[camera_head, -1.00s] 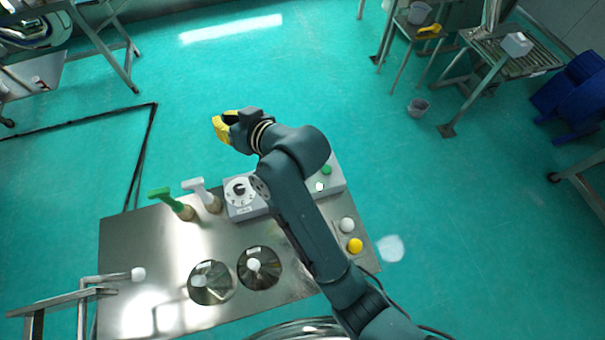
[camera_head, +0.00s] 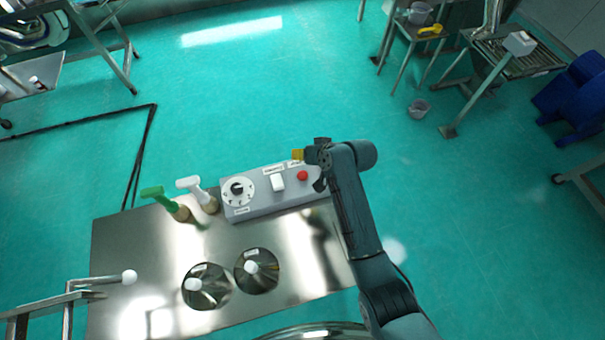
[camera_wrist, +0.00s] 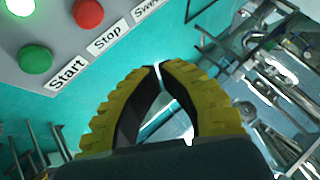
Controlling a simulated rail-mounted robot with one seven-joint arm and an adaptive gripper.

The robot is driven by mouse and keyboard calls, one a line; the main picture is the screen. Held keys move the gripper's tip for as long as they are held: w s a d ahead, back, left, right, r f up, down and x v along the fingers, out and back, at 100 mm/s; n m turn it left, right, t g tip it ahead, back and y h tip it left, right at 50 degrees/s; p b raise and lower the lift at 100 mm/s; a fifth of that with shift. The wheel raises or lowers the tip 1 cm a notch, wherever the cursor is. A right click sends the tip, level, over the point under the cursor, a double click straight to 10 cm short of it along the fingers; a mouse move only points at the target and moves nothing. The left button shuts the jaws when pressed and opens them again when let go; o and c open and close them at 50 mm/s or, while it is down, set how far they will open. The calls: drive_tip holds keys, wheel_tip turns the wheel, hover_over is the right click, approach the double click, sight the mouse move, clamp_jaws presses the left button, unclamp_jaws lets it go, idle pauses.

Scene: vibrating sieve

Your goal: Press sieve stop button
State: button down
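The red stop button (camera_head: 302,175) sits on the grey control box (camera_head: 258,208) in the head view. In the wrist view the red button (camera_wrist: 88,12) is at the top left, beside a label reading "Stop". A green button (camera_wrist: 35,60) with a "Start" label is next to it. My gripper (camera_head: 297,154) is just beyond the box's far edge, near the red button in the picture. In the wrist view my gripper's yellow fingers (camera_wrist: 158,68) come together at the tips with nothing between them. The fingers appear apart from the button.
My arm covers the box's right end.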

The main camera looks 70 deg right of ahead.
sight(300, 175)
wheel_tip(300, 175, down, 8)
drive_tip(key=b, duration=0.6)
drive_tip(key=shift+b, duration=0.35)
drive_tip(key=shift+f, duration=0.3)
idle(0.5)
drive_tip(key=shift+f+b, duration=0.3)
drive_tip(key=shift+f, duration=0.1)
drive_tip(key=shift+f+b, duration=0.35)
drive_tip(key=shift+f, duration=0.35)
idle(0.4)
drive_tip(key=shift+r+p, duration=0.95)
drive_tip(key=shift+r, duration=0.1)
drive_tip(key=shift+r, duration=0.15)
